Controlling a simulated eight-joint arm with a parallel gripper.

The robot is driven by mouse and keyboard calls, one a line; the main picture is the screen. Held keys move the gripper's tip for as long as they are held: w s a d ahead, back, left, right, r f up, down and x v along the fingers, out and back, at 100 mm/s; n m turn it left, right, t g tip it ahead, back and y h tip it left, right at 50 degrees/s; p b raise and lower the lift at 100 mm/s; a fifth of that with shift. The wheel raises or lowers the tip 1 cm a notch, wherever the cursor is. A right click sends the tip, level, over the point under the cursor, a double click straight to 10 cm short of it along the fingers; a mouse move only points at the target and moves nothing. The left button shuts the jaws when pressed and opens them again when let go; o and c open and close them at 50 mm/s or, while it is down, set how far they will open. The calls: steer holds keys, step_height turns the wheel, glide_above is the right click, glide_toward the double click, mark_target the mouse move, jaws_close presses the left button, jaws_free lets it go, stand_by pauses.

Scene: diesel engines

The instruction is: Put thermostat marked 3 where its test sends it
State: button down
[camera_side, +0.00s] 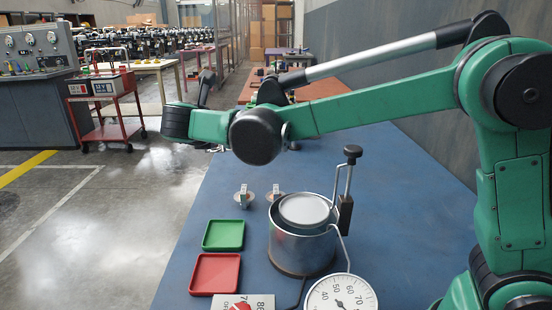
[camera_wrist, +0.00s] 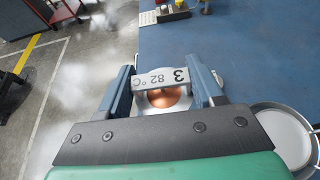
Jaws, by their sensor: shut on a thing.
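In the wrist view my gripper (camera_wrist: 163,88) is shut on a thermostat (camera_wrist: 165,97), a metal part with a copper-coloured disc and a label reading "3" and "82 °C". The side view does not clearly show the fingers or the held part. Two similar thermostats stand on the blue table, one on the left (camera_side: 243,198) and one on the right (camera_side: 274,197); their marks are unreadable. A metal pot (camera_side: 300,248) stands right of a green tray (camera_side: 223,235) and a red tray (camera_side: 215,273). Both trays look empty.
A round dial (camera_side: 341,297) is partly cut off at the bottom; its reading is unclear. A post with a black knob (camera_side: 352,152) rises beside the pot.

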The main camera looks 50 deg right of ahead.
step_height(320, 180, down, 20)
steer(key=shift+w+a+f, duration=0.1)
steer(key=shift+f, duration=0.1)
stand_by(0.4)
steer(key=shift+f, duration=0.15)
steer(key=shift+c, duration=0.7)
jaws_free()
steer(key=shift+r, duration=0.2)
steer(key=v, duration=1.2)
steer(key=shift+r, duration=0.1)
